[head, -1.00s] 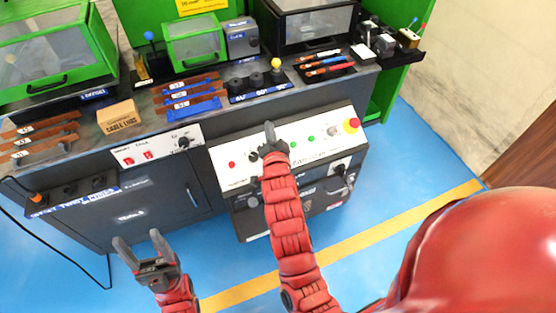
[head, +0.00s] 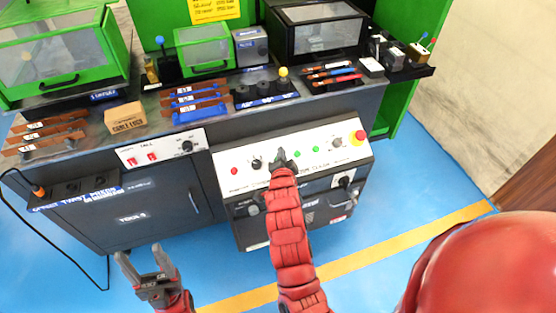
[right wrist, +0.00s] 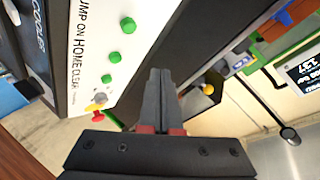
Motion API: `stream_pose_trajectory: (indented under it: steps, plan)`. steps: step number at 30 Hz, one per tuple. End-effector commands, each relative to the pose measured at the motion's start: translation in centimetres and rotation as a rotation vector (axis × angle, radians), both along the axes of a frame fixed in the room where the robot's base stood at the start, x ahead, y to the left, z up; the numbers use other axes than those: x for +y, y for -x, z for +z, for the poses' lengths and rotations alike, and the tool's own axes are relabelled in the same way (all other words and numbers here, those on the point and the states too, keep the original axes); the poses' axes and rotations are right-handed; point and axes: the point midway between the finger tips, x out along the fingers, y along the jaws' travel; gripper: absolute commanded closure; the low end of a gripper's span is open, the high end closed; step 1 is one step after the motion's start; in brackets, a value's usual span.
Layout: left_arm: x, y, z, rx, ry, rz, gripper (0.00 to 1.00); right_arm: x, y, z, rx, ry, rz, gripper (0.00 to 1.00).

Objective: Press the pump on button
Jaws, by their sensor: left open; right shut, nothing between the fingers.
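The white control panel (head: 325,158) is on the front of the machine. In the right wrist view, its printed labels read "UMP ON", "HOME" and "CLEAR", with the first letter cut off. A green button (right wrist: 127,25) sits beside the pump on label. Two more green buttons (right wrist: 114,57) line up beyond it. My right gripper (head: 278,152) is shut and empty, over the panel left of the two visible green buttons (head: 297,154). It seems to hide the pump on button in the head view. Contact cannot be told. My left gripper (head: 142,254) is open and empty, low at the left.
On the panel are a red button (head: 234,171), a black knob (head: 256,163) and a red emergency stop (head: 359,137) on yellow. Above is the bench with copper bars, a cardboard box (head: 125,117) and a yellow-topped lever (head: 283,73). Blue floor (head: 385,225) is free in front.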

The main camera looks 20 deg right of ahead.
Motion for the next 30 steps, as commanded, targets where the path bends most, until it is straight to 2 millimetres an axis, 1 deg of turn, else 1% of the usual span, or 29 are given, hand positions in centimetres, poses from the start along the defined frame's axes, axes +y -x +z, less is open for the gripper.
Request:
stream_pose_trajectory:
  steps: [1,3,7,9,12,18,30]
  plan:
    - [0.0,0.0,-0.5,0.0,0.0,0.0,0.36,-0.1,-0.3,-0.9,0.0,0.001,0.0,1.0]
    - [0.0,0.0,-0.8,0.0,0.0,0.0,0.36,0.0,-0.8,-1.9,0.002,0.002,0.0,1.0]
    - [0.0,0.0,-1.4,0.0,0.0,0.0,0.36,0.0,-1.6,-3.4,0.001,0.002,-0.001,1.0]
    - [0.0,0.0,-2.8,0.0,0.0,0.0,0.36,0.0,-2.0,-4.4,-0.004,0.0,-0.002,1.0]
    - [0.0,0.0,-3.6,0.0,0.0,0.0,0.36,0.0,-2.4,-5.1,-0.004,0.0,-0.002,1.0]
    - [0.0,0.0,-4.1,0.0,0.0,0.0,0.36,0.1,-2.8,-5.6,-0.001,0.0,0.0,1.0]
    - [0.0,0.0,-4.1,0.0,0.0,0.0,0.36,0.1,-2.8,-5.5,-0.001,0.0,0.0,1.0]
